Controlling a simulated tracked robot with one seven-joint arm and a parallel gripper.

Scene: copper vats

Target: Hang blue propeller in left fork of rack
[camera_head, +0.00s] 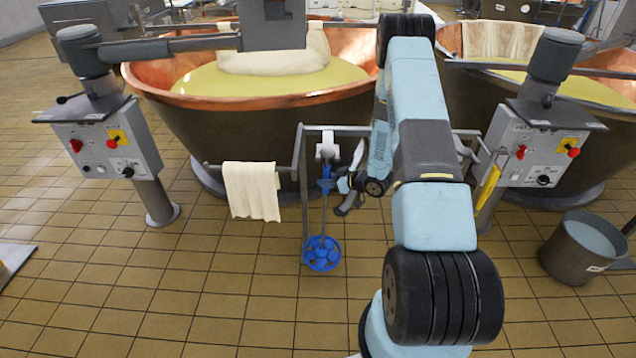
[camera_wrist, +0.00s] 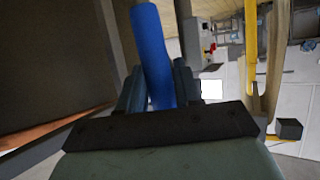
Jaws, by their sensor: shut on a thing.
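The blue propeller (camera_head: 322,253) hangs upright in front of the grey rack (camera_head: 301,150), its round bladed head low above the floor. My gripper (camera_head: 334,184) is shut on its shaft near the upper end, coming from the right. In the wrist view the blue shaft (camera_wrist: 152,45) stands between the two fingers of my gripper (camera_wrist: 160,88). A white fork (camera_head: 326,146) on the rack's top bar is just above the shaft's top; I cannot tell whether they touch. My arm hides the rack's middle and right part.
A cream cloth (camera_head: 252,190) hangs on the rack's left rail, and a yellow object (camera_head: 488,188) at its right. Copper vats (camera_head: 250,110) stand behind. Control posts (camera_head: 108,138) flank the rack. A bucket (camera_head: 582,250) stands right. The tiled floor in front is clear.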

